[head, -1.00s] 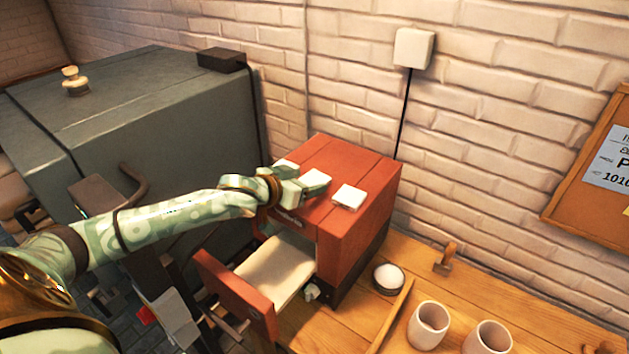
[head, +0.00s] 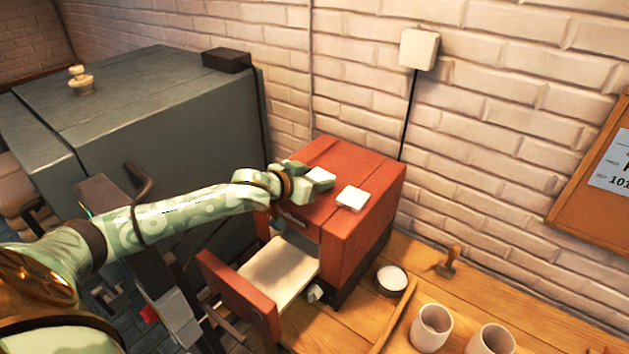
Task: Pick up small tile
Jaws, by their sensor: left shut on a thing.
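A small white tile (head: 352,198) lies flat on top of the red cabinet (head: 360,169), near its front right edge. My left gripper (head: 312,182) is over the left part of the cabinet top, to the left of that tile and apart from it. It is shut on another small pale tile (head: 321,178), which shows at its fingertips. The fingers partly hide how the held tile sits, and I cannot tell whether it touches the cabinet top. My right gripper is not in view.
The cabinet's drawer (head: 278,270) is pulled open, with a pale inside. A small bowl of white stuff (head: 391,279), a wooden stamp (head: 449,262) and two cups (head: 430,327) stand on the wooden table (head: 480,290). A big grey kiln-like box (head: 150,120) stands at left.

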